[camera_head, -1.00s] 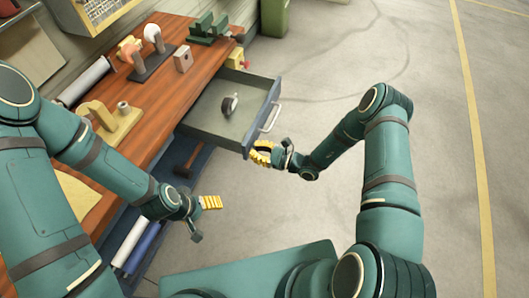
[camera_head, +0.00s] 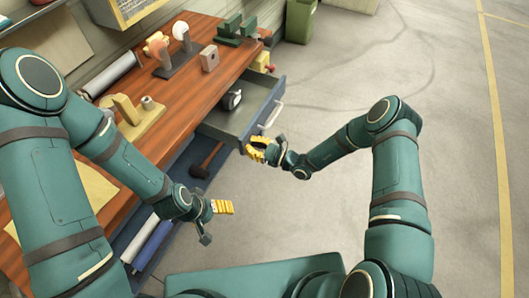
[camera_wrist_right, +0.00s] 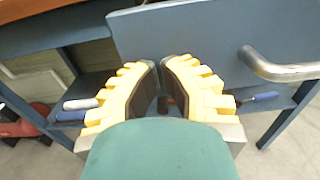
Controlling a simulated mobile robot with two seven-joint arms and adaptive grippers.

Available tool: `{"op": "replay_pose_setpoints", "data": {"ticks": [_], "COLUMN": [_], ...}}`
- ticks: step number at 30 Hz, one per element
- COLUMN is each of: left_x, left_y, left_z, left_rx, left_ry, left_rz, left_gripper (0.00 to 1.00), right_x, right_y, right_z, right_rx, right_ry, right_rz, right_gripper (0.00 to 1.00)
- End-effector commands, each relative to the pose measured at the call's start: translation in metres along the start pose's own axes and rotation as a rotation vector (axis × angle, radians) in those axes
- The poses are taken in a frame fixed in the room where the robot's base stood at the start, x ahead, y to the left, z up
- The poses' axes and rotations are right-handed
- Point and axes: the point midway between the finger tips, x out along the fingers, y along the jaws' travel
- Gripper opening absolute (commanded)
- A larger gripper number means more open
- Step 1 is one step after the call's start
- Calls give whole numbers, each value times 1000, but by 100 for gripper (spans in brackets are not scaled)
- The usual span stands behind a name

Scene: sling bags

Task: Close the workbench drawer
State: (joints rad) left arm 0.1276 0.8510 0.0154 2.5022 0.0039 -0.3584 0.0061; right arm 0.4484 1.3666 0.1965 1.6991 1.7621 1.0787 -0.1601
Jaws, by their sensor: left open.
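The workbench drawer (camera_head: 238,122) is partly open, sticking out from under the wooden bench top. Its blue-grey front also fills the upper part of the right wrist view (camera_wrist_right: 205,38). The metal drawer handle (camera_head: 271,115) is on that front; it shows at right in the wrist view (camera_wrist_right: 275,68). My right gripper (camera_head: 258,151) is at the near end of the drawer front, beside the handle and not around it. My left gripper (camera_head: 214,222) is open and empty, low beside the bench.
A dark round item (camera_head: 232,99) lies in the drawer. The workbench (camera_head: 190,91) carries a vise, tool stands and a roll. A hammer (camera_head: 207,160) and rolls (camera_head: 150,240) sit on the lower shelf. A green bin (camera_head: 300,22) stands behind. The floor at right is clear.

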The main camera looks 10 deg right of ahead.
Motion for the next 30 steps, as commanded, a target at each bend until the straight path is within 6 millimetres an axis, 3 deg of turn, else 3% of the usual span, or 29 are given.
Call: {"op": "replay_pose_setpoints", "data": {"ticks": [6, 15, 22, 30], "left_x": [19, 43, 56, 60], "left_y": [-7, -16, -20, -22], "left_z": [8, 9, 7, 6], "left_rx": [5, 8, 9, 10], "left_ry": [-16, -14, -6, -3], "left_rz": [2, 2, 2, 2], "left_gripper": [75, 75, 75, 75], "right_x": [63, 135, 169, 185], "right_y": [1, 1, 1, 0], "right_z": [-4, -4, -3, -1], "right_rx": [0, 1, 1, 1], "right_ry": [-3, -2, -1, 0], "right_rz": [2, 1, 1, 0], "right_gripper": [0, 0, 0, 0]}}
